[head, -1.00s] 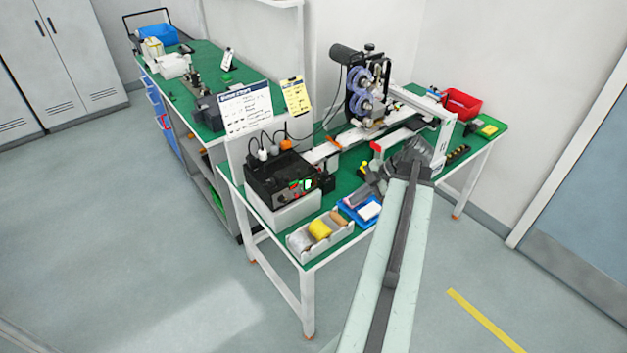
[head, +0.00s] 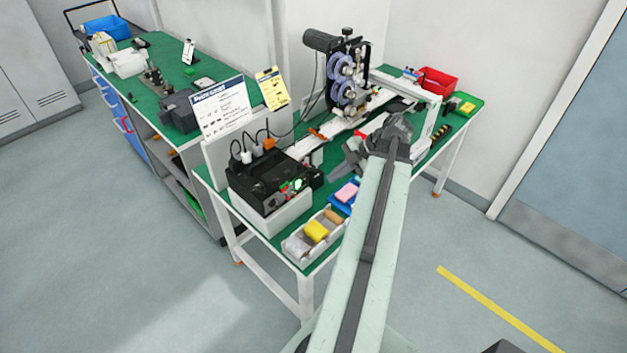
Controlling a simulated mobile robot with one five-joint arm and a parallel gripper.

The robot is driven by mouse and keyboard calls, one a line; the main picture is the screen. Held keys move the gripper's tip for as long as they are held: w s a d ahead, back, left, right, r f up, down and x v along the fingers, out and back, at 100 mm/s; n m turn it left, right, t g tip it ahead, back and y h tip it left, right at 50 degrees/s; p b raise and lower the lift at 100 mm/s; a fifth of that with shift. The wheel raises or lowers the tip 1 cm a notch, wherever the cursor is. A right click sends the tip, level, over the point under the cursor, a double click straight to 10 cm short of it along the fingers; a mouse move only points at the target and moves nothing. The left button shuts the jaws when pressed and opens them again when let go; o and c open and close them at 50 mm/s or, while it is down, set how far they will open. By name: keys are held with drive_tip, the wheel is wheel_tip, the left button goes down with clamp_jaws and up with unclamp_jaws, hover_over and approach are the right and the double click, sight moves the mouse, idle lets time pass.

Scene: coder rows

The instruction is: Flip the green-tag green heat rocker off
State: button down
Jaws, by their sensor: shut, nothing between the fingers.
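The black control box (head: 262,178) sits on a pale base at the near left corner of the green-topped bench. Its right-hand face carries small switches with red and green spots; a bright green rocker (head: 297,184) shows among them. The tags and the on or off position are too small to read. My gripper (head: 333,174) is shut and empty. It points left toward the box's switch side, to the right of the box and apart from it in the picture. My arm covers part of the bench behind.
The coder machine (head: 345,75) and a red bin (head: 437,82) stand farther back. A sign board (head: 221,110) rises behind the box.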

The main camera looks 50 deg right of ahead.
sight(298, 185)
drive_tip(key=w+a+f+b, duration=0.3)
drive_tip(key=w+f+b, duration=0.3)
drive_tip(key=w+f, duration=0.1)
drive_tip(key=shift+w+a, duration=0.15)
drive_tip(key=shift+w, duration=0.75)
drive_tip(key=shift+r, duration=0.1)
drive_tip(key=shift+w+r+g+p, duration=0.4)
drive_tip(key=shift+w+r+p, duration=0.1)
drive_tip(key=shift+p, duration=0.25)
drive_tip(key=shift+s+f+b, duration=0.15)
drive_tip(key=shift+f+b, duration=0.15)
drive_tip(key=shift+r, duration=0.1)
